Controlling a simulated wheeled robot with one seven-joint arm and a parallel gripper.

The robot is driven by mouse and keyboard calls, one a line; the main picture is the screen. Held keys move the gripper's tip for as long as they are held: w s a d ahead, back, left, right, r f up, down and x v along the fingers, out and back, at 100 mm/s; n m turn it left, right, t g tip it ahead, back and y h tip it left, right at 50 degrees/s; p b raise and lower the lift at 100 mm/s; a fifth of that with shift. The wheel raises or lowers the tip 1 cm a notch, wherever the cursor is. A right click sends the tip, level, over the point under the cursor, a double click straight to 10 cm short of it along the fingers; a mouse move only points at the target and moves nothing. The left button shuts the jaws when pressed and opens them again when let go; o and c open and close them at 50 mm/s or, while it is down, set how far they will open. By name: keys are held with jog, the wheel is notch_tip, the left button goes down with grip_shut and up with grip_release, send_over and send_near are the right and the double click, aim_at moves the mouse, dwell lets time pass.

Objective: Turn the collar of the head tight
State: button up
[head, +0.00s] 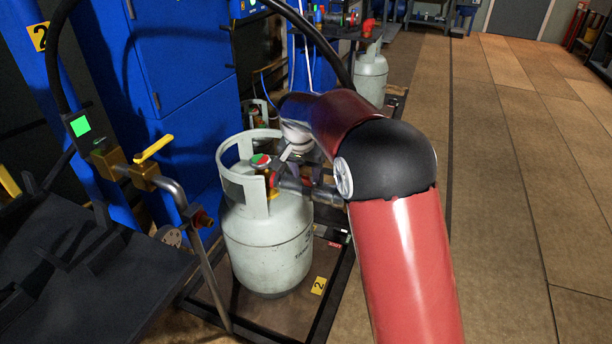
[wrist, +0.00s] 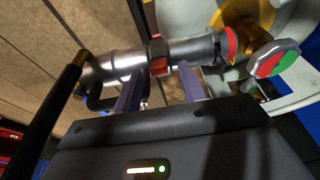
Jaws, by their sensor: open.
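The head (wrist: 190,50), a silver cylinder, lies level at the valve of a pale grey gas bottle (head: 268,245). In the head view the head (head: 318,193) shows beside the valve, partly hidden by my arm. A dark collar with a red lug (wrist: 158,64) sits around its middle. A red and green handwheel (wrist: 275,60) is at its right; it also shows in the head view (head: 261,160). My gripper (wrist: 160,78) is open, its two fingers apart on either side of the red lug. Contact with the collar cannot be told.
The bottle stands on a dark-framed scale platform (head: 215,305) with a yellow 2 tag. A pipe with a yellow lever (head: 155,149) stands at the left, before a blue cabinet (head: 185,70). A black handle or hose (wrist: 55,105) crosses the wrist view's left. The floor at right is clear.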

jog(key=v, duration=0.6)
